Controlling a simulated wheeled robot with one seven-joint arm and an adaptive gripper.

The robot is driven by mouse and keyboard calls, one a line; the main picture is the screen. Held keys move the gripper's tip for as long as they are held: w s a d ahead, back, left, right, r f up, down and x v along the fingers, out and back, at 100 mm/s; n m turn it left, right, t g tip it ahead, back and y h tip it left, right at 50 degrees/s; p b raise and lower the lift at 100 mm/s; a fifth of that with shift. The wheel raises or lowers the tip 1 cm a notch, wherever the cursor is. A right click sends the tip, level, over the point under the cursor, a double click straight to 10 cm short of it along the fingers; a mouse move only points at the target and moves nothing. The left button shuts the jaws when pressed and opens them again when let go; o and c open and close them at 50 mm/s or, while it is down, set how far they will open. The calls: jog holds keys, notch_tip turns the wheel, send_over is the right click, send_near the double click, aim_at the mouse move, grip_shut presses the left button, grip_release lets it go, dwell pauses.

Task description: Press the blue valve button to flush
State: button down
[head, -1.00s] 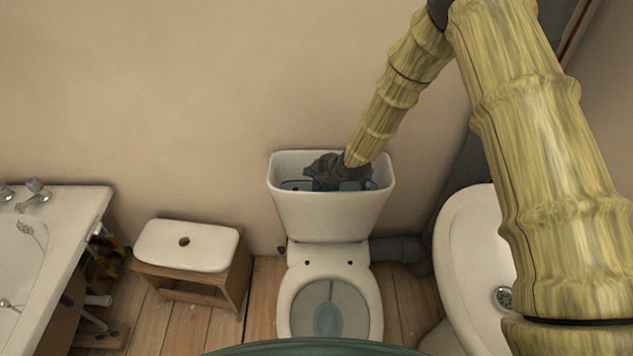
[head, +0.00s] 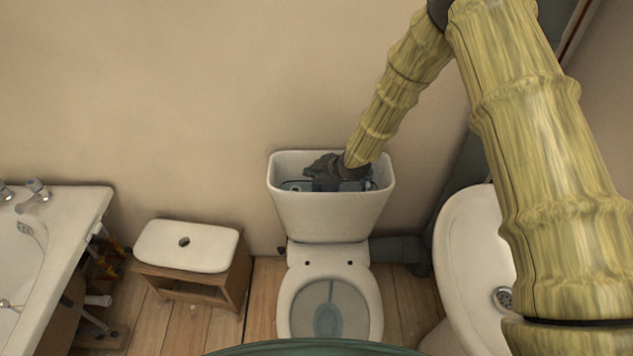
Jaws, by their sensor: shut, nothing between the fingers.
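The toilet cistern (head: 330,216) stands open at the top against the back wall, with dark and bluish parts inside. My gripper (head: 324,178) is down in the cistern opening, dark grey, over the inner parts. Its fingers look closed, and I see nothing held in them. The blue valve button cannot be made out clearly; my gripper covers the middle of the cistern. The toilet bowl (head: 292,312) below is open, with bluish water (head: 328,320) in it.
The white cistern lid (head: 190,245) lies on a wooden stool (head: 232,280) at the left. A bathtub (head: 85,215) is at far left, with pipes beside it. A washbasin (head: 470,240) stands at the right, below my arm. A grey pipe (head: 398,250) runs beside the toilet.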

aim_at(314, 183)
jog(key=shift+f, duration=0.15)
jog(key=shift+f, duration=0.25)
jog(key=shift+f+b, duration=0.55)
jog(key=shift+b, duration=0.05)
dwell(0.9)
jog(key=shift+r, duration=0.15)
jog(key=shift+r+p, duration=0.55)
jog(key=shift+r, duration=0.4)
jog(key=shift+r+p, duration=1.4)
jog(key=shift+r, duration=1.05)
